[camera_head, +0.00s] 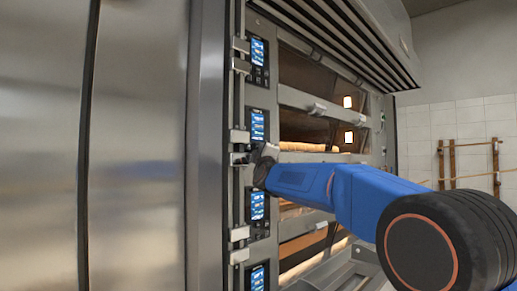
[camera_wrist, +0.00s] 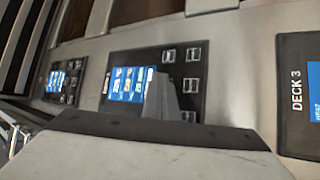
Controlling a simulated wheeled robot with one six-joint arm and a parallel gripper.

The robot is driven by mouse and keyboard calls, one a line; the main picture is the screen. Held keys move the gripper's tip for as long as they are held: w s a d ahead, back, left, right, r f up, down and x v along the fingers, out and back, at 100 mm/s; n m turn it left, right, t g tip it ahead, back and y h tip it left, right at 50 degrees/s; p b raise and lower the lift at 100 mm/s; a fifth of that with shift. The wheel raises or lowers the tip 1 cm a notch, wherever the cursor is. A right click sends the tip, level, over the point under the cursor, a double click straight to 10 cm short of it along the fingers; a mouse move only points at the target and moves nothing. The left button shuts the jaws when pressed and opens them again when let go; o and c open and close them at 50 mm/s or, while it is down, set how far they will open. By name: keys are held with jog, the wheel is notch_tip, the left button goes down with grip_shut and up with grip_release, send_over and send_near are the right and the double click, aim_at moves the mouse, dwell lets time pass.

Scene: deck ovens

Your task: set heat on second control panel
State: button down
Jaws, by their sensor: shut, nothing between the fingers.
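The deck oven has several control panels stacked in a column in the head view. The second panel from the top (camera_head: 258,125) has a lit blue screen and sits just above my gripper (camera_head: 266,158). In the wrist view this panel (camera_wrist: 125,80) is in the middle, with a blue and white screen and a group of square buttons beside it. My gripper (camera_wrist: 165,92) is shut and empty, its fingertips in front of the panel between screen and buttons, covering part of both. I cannot tell whether they touch it.
The top panel (camera_head: 257,52) is above, and the third panel (camera_head: 257,205) is below; its "DECK 3" label (camera_wrist: 297,90) shows in the wrist view. Metal latches stand out left of the panels. Glass oven doors (camera_head: 305,128) lie to the right, under a louvred hood (camera_head: 345,35).

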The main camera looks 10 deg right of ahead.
jog(key=shift+s, duration=0.1)
jog(key=shift+s+d, duration=0.45)
jog(key=shift+s, duration=0.1)
jog(key=s+d, duration=0.1)
jog(key=s, duration=0.1)
jog(key=s+d, duration=0.2)
dwell(0.7)
jog(key=shift+f, duration=0.1)
jog(key=s+d+f+m+g, duration=0.2)
jog(key=s+f+m+g, duration=0.2)
jog(key=s+f, duration=1.4)
jog(key=s+d+f+m+g+y, duration=0.1)
jog(key=s+f+m+g, duration=0.4)
jog(key=s+f, duration=1.3)
jog(key=s+d+f+m+g, duration=0.3)
jog(key=s+f+g, duration=0.6)
jog(key=s+f, duration=0.9)
jog(key=shift+s+d+m+y, duration=0.2)
jog(key=shift+d+m+y, duration=0.1)
jog(key=shift+m, duration=0.5)
